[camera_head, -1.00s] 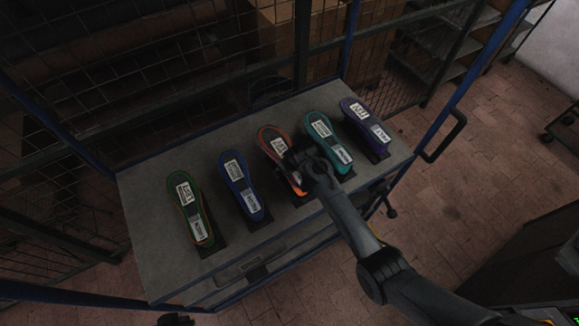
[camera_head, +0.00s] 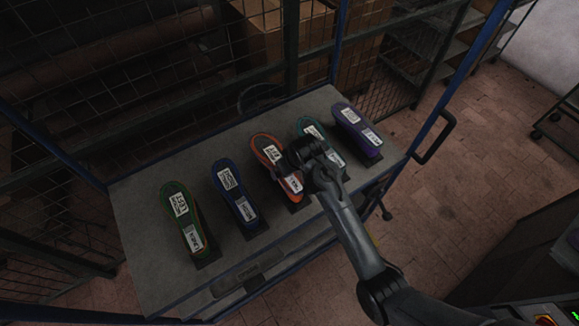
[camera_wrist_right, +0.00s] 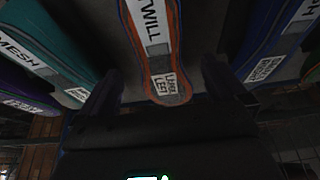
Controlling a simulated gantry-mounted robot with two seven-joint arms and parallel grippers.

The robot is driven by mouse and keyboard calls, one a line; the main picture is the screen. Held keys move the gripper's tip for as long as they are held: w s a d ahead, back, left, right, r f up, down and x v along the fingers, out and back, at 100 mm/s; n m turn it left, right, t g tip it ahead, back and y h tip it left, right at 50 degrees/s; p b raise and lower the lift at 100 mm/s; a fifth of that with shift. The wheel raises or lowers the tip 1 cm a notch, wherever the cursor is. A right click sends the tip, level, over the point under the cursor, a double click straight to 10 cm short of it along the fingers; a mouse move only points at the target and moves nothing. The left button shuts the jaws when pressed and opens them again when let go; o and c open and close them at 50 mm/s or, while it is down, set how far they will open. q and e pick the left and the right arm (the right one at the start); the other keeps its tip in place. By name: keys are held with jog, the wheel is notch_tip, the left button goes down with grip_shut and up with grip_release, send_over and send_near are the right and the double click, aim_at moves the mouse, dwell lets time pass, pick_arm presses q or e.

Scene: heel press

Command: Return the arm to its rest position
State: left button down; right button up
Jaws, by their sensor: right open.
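My right gripper (camera_head: 303,152) is above the orange-edged insole (camera_head: 265,148) on the cart top. In the right wrist view its two dark fingers (camera_wrist_right: 160,78) are spread apart with nothing held between them. The orange-edged insole also shows there (camera_wrist_right: 162,60), beyond the fingers, with a "TWILL" label. The gripper and forearm cover part of the orange-edged insole and part of the teal one (camera_head: 305,124). My left gripper is not in view.
On the cart top (camera_head: 140,190), in a row, are a green insole (camera_head: 186,218), a blue insole (camera_head: 235,193) and a purple insole (camera_head: 356,130), on dark stands. Blue posts and wire mesh stand behind. A handle (camera_head: 437,140) sticks out right.

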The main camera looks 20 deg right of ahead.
jog(key=shift+s+r, duration=0.1)
jog(key=shift+r, duration=0.15)
jog(key=s+f, duration=0.2)
jog(key=s+f+g+p, duration=0.1)
jog(key=s+f, duration=0.2)
jog(key=s+d+f+g+p, duration=0.1)
jog(key=s+f, duration=0.1)
jog(key=s, duration=0.1)
jog(key=shift+s+f, duration=0.1)
jog(key=shift+f, duration=0.15)
jog(key=s+d+f+g+p, duration=0.15)
jog(key=s+p, duration=0.25)
jog(key=s, duration=1.1)
jog(key=s+r+p, duration=0.2)
jog(key=s+r, duration=0.6)
jog(key=s, duration=0.2)
notch_tip(320, 180, up, 8)
jog(key=t, duration=0.2)
jog(key=shift+w, duration=0.4)
jog(key=shift+r+t, duration=0.15)
jog(key=shift+t, duration=0.1)
